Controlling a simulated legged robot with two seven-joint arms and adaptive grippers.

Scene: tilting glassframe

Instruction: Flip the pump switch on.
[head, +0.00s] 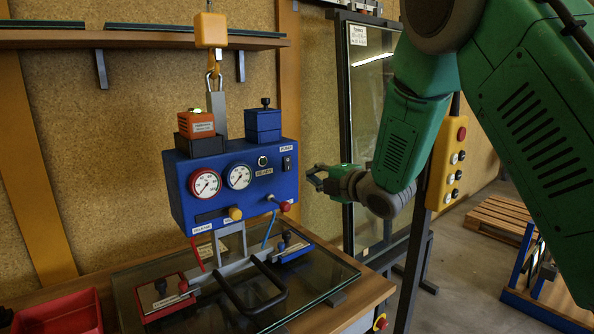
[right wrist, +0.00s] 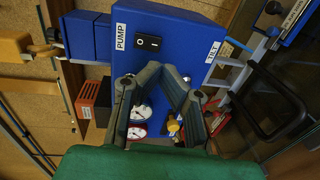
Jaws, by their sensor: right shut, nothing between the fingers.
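The pump switch (head: 287,164) is a small black rocker at the upper right of the blue control box's front (head: 210,170), under a PUMP label. In the right wrist view the switch (right wrist: 148,43) lies just beyond my fingertips, beside the PUMP label; I cannot tell its on or off position. My right gripper (head: 314,178) is shut and empty, a little to the right of the box and apart from it in the head view. Its fingers also show in the right wrist view (right wrist: 162,72), converging below the switch. My left gripper is not in view.
Two gauges (head: 205,183) and a red-tipped lever (head: 285,206) are on the box. It hangs from a yellow hoist block (head: 210,30) above a glass pane (head: 320,265) with a black handle (head: 255,290). A yellow button panel (head: 447,165) stands right; a red bin (head: 60,315) lies lower left.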

